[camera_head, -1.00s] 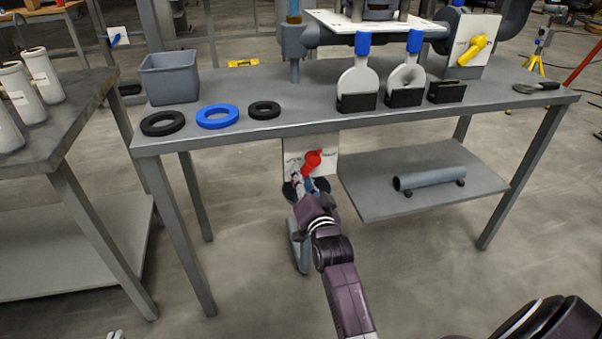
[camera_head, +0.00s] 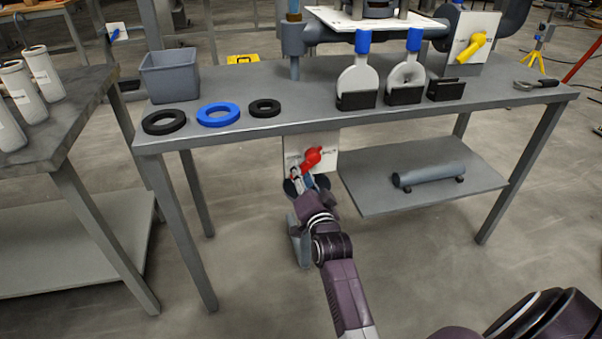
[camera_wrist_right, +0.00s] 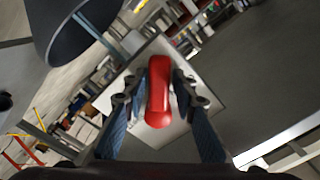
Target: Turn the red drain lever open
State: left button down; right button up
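The red drain lever (camera_head: 312,158) is mounted on a pale plate (camera_head: 325,143) below the front edge of the workbench. It points down and to the left in the head view. My right gripper (camera_head: 299,177) is at the lever. In the right wrist view the red lever (camera_wrist_right: 158,92) lies between the two fingers of my right gripper (camera_wrist_right: 160,85). The fingertips are drawn in close along both its sides and appear to touch it. The arm partly hides the area below the lever. My left gripper is not in view.
A lower shelf (camera_head: 375,200) with a grey cylinder (camera_head: 430,174) is right of the lever. The bench (camera_head: 330,115) above carries rings, a grey bin (camera_head: 169,76) and black holders. A yellow lever (camera_head: 471,47) is at upper right. Floor in front is clear.

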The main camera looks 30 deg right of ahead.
jog(key=shift+o, duration=0.9)
jog(key=shift+f, duration=0.1)
jog(key=v, duration=0.7)
jog(key=shift+s, duration=0.3)
jog(key=shift+a, duration=0.1)
